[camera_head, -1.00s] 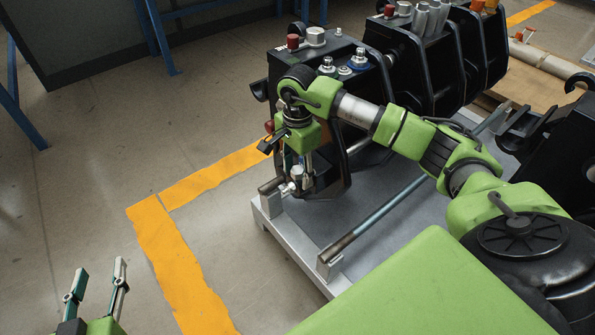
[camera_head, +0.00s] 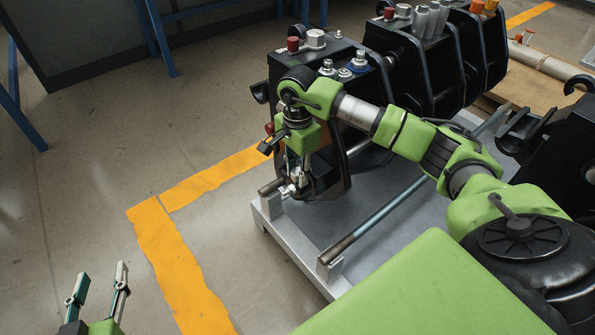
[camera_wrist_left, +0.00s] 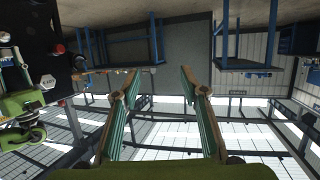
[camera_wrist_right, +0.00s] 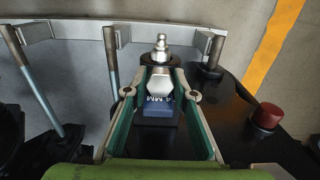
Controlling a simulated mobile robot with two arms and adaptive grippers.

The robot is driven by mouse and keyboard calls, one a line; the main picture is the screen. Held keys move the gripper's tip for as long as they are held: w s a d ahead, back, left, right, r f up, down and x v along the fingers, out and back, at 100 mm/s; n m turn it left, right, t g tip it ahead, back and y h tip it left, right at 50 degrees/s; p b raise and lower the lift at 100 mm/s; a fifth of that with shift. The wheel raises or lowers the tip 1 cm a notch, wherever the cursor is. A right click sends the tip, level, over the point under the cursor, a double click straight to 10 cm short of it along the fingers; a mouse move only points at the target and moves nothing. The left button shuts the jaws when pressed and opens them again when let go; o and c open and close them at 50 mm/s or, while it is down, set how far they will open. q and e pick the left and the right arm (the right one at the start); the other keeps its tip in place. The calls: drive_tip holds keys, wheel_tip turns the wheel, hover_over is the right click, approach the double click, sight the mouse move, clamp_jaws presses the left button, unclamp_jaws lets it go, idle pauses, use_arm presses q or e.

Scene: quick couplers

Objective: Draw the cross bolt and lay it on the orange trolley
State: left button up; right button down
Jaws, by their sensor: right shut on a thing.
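My right gripper (camera_head: 297,182) points down at the front of the near black coupler (camera_head: 330,120). In the right wrist view, its fingers (camera_wrist_right: 160,93) are shut on a silver hex-headed piece, which I take for the cross bolt (camera_wrist_right: 160,82). A blue printed block (camera_wrist_right: 158,109) lies behind it. How much of the bolt sits inside the coupler is hidden. My left gripper (camera_head: 97,285) is open and empty at the lower left of the head view, over bare floor; its parted fingers show in the left wrist view (camera_wrist_left: 160,85). The orange trolley is not in view.
The coupler stands on a grey metal pallet (camera_head: 325,220) with upright edge brackets and long bars (camera_head: 385,210) lying across it. More black couplers (camera_head: 435,60) stand behind. A red knob (camera_wrist_right: 267,115) is close to my right gripper. Floor left of the yellow stripe (camera_head: 175,260) is clear.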

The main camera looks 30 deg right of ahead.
drive_tip(key=shift+s+r, duration=0.1)
drive_tip(key=shift+r, duration=0.1)
drive_tip(key=shift+r+p, duration=1)
drive_tip(key=shift+r, duration=0.15)
drive_tip(key=shift+r+p, duration=0.45)
drive_tip(key=shift+r, duration=0.55)
drive_tip(key=shift+r+p, duration=0.35)
drive_tip(key=shift+p, duration=0.2)
drive_tip(key=shift+r, duration=0.25)
drive_tip(key=shift+r+p, duration=0.8)
drive_tip(key=shift+r, duration=0.05)
use_arm(q)
drive_tip(key=s+a+f+g+y, duration=0.1)
drive_tip(key=s+a+f+g, duration=0.2)
drive_tip(key=s+f+g, duration=0.2)
drive_tip(key=s+a+f+g+y, duration=0.1)
drive_tip(key=s+a+f+g, duration=0.2)
drive_tip(key=s, duration=0.9)
wheel_tip(320, 180, down, 3)
drive_tip(key=g, duration=0.2)
drive_tip(key=shift+s+a+n+g+y, duration=0.2)
drive_tip(key=shift+n+g+y, duration=0.1)
drive_tip(key=shift+y, duration=0.1)
use_arm(e)
drive_tip(key=shift+r, duration=0.35)
